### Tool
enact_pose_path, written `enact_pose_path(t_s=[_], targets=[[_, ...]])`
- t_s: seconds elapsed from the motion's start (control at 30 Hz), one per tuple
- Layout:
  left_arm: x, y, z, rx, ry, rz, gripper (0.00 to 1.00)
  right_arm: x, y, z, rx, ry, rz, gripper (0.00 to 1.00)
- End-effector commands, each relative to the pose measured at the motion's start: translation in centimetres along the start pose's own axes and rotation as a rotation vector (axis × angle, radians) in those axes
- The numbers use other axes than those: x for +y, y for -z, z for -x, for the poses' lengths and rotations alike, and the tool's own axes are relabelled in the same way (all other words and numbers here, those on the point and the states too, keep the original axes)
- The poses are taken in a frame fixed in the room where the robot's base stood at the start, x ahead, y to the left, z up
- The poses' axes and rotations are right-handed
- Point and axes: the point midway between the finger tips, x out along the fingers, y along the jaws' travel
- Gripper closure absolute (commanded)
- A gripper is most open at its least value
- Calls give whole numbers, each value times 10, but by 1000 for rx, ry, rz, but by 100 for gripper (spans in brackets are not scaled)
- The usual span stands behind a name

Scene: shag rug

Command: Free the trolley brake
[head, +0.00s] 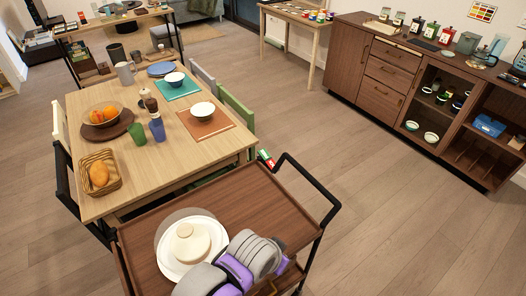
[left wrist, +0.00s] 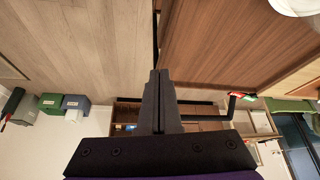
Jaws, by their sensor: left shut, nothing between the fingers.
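The trolley (head: 190,222) has a brown wooden top and a black push handle (head: 318,190) at its right end. A small green, white and red piece (head: 266,158) sits by the handle's far end; it may be the brake, but its setting is too small to read. It also shows in the left wrist view (left wrist: 242,96), by a black bar, right of my fingers. My left gripper (left wrist: 158,74) is shut and empty there, apart from that piece. In the head view my grey and purple arm covers the trolley's near edge and the gripper is hidden. My right gripper is not in view.
White plates with a cream lidded dish (head: 192,244) stand on the trolley. The dining table (head: 160,165), with bowls, cups and a bread basket (head: 100,174), is close behind it. A sideboard (head: 375,80) stands at the back right. The floor right of the trolley is clear.

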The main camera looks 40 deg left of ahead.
Motion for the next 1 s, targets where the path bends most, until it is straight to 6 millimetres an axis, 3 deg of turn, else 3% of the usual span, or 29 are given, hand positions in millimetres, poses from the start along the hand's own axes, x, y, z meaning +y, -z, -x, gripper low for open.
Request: enact_pose_path(t_s=[0.17, 0.27, 0.47, 0.6, 0.8, 0.9, 1.0], targets=[[-14, 40, -2, 9, -18, -27, 100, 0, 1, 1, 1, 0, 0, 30], [-35, 81, -10, 28, -37, -64, 100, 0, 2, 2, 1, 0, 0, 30], [-108, 165, -39, 112, -62, -154, 100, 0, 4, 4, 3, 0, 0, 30], [-180, 208, -65, 191, -50, -223, 100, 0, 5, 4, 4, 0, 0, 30], [-276, 234, -94, 292, -4, -312, 100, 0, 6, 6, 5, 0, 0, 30], [-306, 237, -102, 323, 18, -342, 100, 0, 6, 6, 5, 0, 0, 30], [-323, 238, -106, 340, 31, -359, 100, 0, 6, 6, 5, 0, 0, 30]])
